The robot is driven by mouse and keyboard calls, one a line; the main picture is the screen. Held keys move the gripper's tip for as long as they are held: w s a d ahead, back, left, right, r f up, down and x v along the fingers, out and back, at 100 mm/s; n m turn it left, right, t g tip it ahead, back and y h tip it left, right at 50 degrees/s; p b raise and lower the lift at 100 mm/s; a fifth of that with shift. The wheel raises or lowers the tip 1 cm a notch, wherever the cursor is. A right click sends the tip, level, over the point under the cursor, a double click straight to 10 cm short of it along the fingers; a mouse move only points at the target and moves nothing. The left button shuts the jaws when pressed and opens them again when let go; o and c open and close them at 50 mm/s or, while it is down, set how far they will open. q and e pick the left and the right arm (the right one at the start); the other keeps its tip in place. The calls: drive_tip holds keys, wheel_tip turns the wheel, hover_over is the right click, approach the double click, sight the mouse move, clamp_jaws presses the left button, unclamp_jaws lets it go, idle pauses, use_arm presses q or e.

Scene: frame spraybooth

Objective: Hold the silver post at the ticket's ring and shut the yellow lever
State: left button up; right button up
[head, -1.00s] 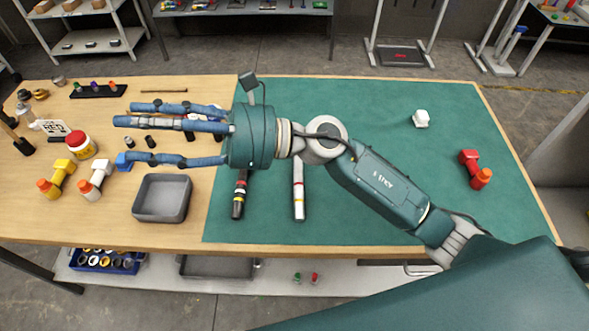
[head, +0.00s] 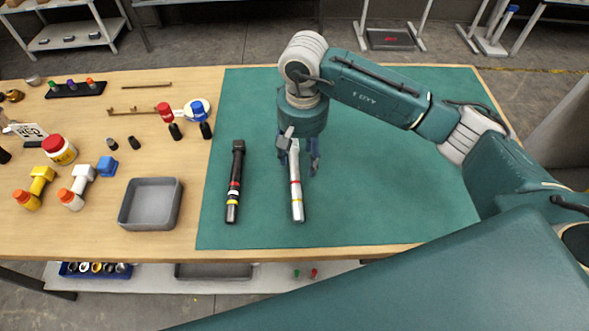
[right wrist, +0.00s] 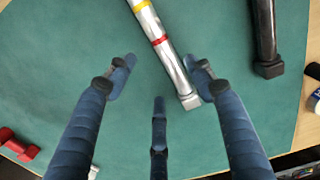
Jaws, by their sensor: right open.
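The silver post (head: 297,208) lies on the green mat (head: 400,215), with a red ring and a yellow ring around it. My right gripper (head: 299,160) points down over the post's far end, open and empty. In the right wrist view the post (right wrist: 172,62) lies aslant between the spread fingers, with one fingertip overlapping its edge; contact cannot be told. A yellow part with an orange end (head: 41,180) lies at the left; no clear lever shows. My left gripper is out of view.
A black post (head: 235,180) lies left of the silver one. A grey tray (head: 150,226) is on bare wood further left, near small parts and a red-lidded jar (head: 58,150). A red part (right wrist: 18,145) lies across the mat. The mat's front right is clear.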

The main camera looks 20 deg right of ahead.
sight(297, 171)
drive_tip(key=f+p, duration=0.1)
drive_tip(key=f, duration=0.2)
drive_tip(key=f+p, duration=0.1)
drive_tip(key=shift+w+a+f+p, duration=0.1)
drive_tip(key=shift+a+f+p, duration=0.25)
drive_tip(key=shift+a, duration=0.05)
drive_tip(key=shift+f, duration=0.55)
drive_tip(key=c, duration=1.3)
drive_tip(key=shift+w, duration=0.1)
clamp_jaws()
drive_tip(key=shift+r, duration=0.1)
